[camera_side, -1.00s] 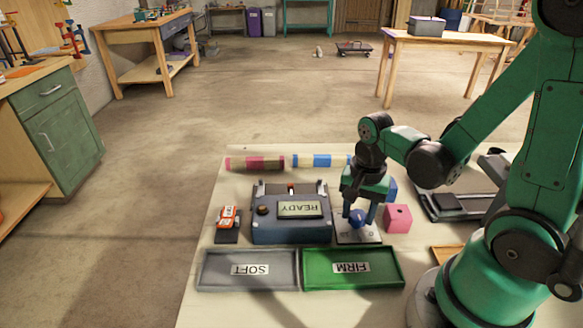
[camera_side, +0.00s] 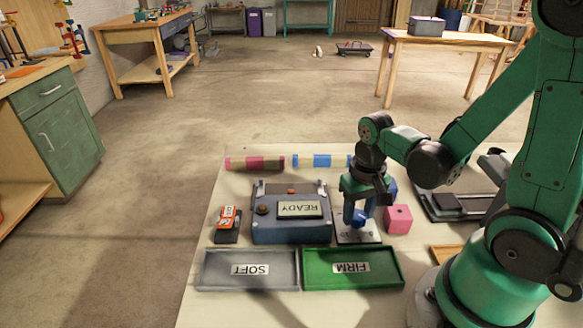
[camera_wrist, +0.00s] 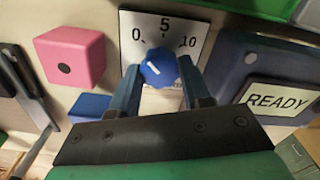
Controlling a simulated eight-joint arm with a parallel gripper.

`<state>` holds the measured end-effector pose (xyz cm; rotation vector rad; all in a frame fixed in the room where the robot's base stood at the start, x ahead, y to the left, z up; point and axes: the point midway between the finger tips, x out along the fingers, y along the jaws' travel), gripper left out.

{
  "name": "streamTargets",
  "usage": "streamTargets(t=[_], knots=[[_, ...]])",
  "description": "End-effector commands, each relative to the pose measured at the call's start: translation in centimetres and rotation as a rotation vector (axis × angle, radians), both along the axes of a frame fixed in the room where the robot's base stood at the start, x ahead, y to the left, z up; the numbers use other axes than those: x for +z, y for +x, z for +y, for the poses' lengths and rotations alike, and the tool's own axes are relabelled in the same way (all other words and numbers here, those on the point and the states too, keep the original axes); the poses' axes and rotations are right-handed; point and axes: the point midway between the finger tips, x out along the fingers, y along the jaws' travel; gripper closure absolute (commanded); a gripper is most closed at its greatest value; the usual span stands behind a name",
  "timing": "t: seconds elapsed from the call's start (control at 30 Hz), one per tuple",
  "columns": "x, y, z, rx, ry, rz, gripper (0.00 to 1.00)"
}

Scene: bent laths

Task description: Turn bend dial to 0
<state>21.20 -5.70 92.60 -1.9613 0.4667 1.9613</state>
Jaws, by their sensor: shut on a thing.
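The bend dial is a blue knob (camera_wrist: 160,68) on a white plate (camera_wrist: 140,24) marked 0, 5 and 10 in the wrist view. A short white mark shows on the knob; I cannot tell exactly which number it points at. My gripper (camera_wrist: 161,84) has its two fingers on either side of the knob, shut on it. In the side view my gripper (camera_side: 360,222) points straight down over the plate (camera_side: 346,237), and its fingers partly hide the blue knob (camera_side: 361,217).
A grey-blue box (camera_side: 290,231) with a READY display (camera_side: 300,209) stands left of the dial. A pink block (camera_side: 398,219) is close on the right. A grey SOFT tray (camera_side: 215,279) and green FIRM tray (camera_side: 390,278) lie in front. Striped laths (camera_side: 255,163) lie behind.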

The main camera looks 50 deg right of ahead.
Motion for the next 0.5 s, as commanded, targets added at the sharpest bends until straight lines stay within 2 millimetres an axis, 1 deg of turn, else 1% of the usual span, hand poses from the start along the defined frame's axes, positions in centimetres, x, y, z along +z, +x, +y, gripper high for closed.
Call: streamTargets(t=[0.2,0.5], knots=[[0.01,-0.01,0.00,0.060,0.000,0.001,1.00],[0.01,-0.01,0.00,0.076,0.000,0.001,1.00]])
